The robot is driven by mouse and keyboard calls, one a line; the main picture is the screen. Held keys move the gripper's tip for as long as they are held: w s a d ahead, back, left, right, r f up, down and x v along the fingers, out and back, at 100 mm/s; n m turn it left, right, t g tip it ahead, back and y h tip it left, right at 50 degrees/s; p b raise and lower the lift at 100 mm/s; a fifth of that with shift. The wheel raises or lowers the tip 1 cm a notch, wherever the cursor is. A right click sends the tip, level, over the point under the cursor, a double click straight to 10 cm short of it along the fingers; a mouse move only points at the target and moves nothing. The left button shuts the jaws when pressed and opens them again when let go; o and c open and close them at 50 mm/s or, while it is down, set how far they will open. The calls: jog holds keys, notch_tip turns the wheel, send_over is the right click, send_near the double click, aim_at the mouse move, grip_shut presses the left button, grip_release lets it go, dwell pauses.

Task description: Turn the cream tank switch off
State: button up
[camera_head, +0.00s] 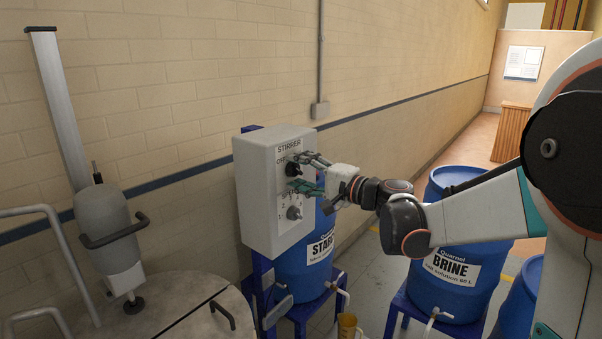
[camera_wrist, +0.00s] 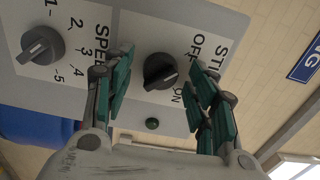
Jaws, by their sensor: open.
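A light grey control box (camera_head: 262,190) labelled STIRRER stands at the middle of the head view. Its black OFF/ON switch knob (camera_wrist: 160,71) has a grey pointer line, and I cannot tell for sure which label it points to. The knob also shows in the head view (camera_head: 292,169). My gripper (camera_head: 295,173) is open at the box front, one finger above the knob and one below. In the wrist view my gripper (camera_wrist: 162,62) has a finger on each side of the knob, with visible gaps.
A grey SPEED dial (camera_wrist: 41,45) is on the same panel. A lidded tank (camera_head: 190,309) with a stirrer motor (camera_head: 107,225) stands left. Blue STARCH (camera_head: 292,265) and BRINE (camera_head: 449,289) barrels stand below and right. A brick wall (camera_head: 190,80) runs behind.

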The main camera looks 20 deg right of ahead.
jog(key=v, duration=1.2)
